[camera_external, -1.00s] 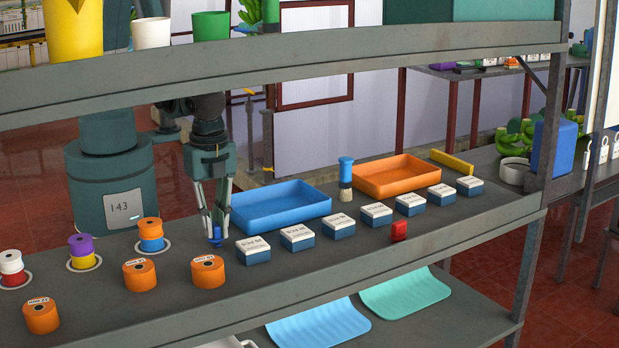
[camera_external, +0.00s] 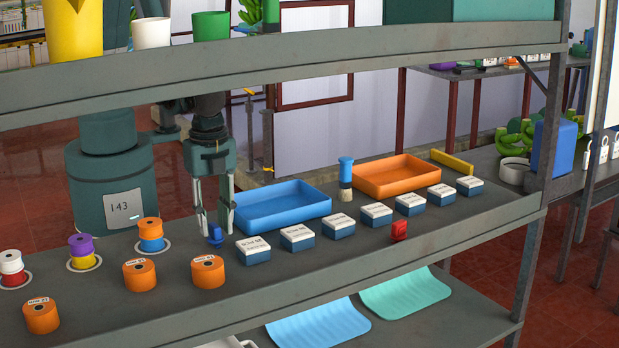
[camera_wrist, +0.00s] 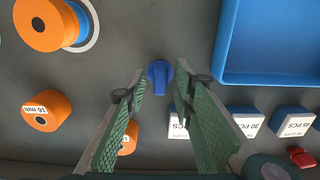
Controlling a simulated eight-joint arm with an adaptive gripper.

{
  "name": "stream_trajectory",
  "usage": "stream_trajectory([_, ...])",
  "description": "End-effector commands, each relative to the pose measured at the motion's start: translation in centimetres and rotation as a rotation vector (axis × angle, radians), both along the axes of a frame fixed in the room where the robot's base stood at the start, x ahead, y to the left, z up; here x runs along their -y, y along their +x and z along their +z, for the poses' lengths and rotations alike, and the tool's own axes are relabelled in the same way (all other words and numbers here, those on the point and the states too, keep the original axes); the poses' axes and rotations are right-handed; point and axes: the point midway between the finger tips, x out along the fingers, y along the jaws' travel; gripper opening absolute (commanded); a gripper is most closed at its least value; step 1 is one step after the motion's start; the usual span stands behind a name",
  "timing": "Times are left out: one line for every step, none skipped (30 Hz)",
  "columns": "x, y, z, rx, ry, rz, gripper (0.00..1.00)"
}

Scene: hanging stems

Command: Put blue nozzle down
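The blue nozzle (camera_external: 215,235) stands on the grey shelf, left of the row of white-topped boxes. In the wrist view the nozzle (camera_wrist: 158,76) lies just beyond the fingertips, in line with the gap between them. My gripper (camera_external: 214,222) is above it with its fingers spread apart. It is open and empty, and the wrist view shows clear space between the green finger pads (camera_wrist: 160,92).
A blue tray (camera_external: 283,215) is close on the right, with an orange tray (camera_external: 397,190) farther right. Labelled boxes (camera_external: 253,256) form a row at right. Orange spools (camera_external: 208,280) stand at left front. A red piece (camera_external: 399,231) lies near the front edge.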

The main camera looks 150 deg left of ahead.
Motion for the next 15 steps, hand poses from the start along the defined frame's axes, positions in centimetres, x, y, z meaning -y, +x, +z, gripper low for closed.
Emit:
stream_trajectory([0.0, -0.1, 0.4, 0.0, 0.0, 0.0, 0.26])
stream_trajectory([0.0, -0.1, 0.6, 0.0, 0.0, 0.0, 0.26])
stream_trajectory([0.0, 0.0, 1.0, 0.0, 0.0, 0.0, 0.26])
stream_trajectory([0.0, 0.0, 1.2, 0.0, 0.0, 0.0, 0.26])
stream_trajectory([0.0, 0.0, 1.5, 0.0, 0.0, 0.0, 0.26])
stream_trajectory([0.0, -0.1, 1.9, 0.0, 0.0, 0.0, 0.26])
stream_trajectory([0.0, -0.1, 2.2, 0.0, 0.0, 0.0, 0.26])
stream_trajectory([0.0, -0.1, 2.5, 0.0, 0.0, 0.0, 0.26])
stream_trajectory([0.0, 0.0, 2.9, 0.0, 0.0, 0.0, 0.26])
stream_trajectory([0.0, 0.0, 3.2, 0.0, 0.0, 0.0, 0.26])
stream_trajectory([0.0, -0.1, 3.5, 0.0, 0.0, 0.0, 0.26])
stream_trajectory([0.0, -0.1, 3.9, 0.0, 0.0, 0.0, 0.26])
stream_trajectory([0.0, 0.0, 4.2, 0.0, 0.0, 0.0, 0.26])
stream_trajectory([0.0, 0.0, 4.5, 0.0, 0.0, 0.0, 0.26])
stream_trajectory([0.0, -0.1, 4.9, 0.0, 0.0, 0.0, 0.26])
